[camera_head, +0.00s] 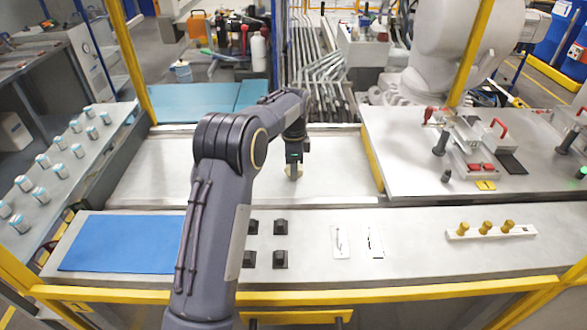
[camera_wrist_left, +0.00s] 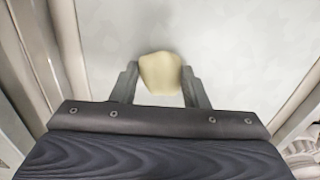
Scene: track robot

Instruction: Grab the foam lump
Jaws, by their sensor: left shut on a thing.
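The foam lump (camera_wrist_left: 160,73) is a pale yellow, rounded piece, seen best in the left wrist view. It sits between the two fingertips of my left gripper (camera_wrist_left: 160,80), which is shut on it. In the head view the left gripper (camera_head: 293,172) points down over the grey recessed surface (camera_head: 340,165) behind the front bench. The lump is too small and too covered there to make out clearly. I cannot tell if it touches the surface. My right gripper is not in view.
The front bench (camera_head: 410,220) holds a blue mat (camera_head: 125,243), several dark blocks (camera_head: 280,258), two white cards (camera_head: 341,242) and a white rack with yellow knobs (camera_head: 490,232). A fixture table (camera_head: 400,150) stands at right. A yellow rail (camera_head: 400,292) runs along the front.

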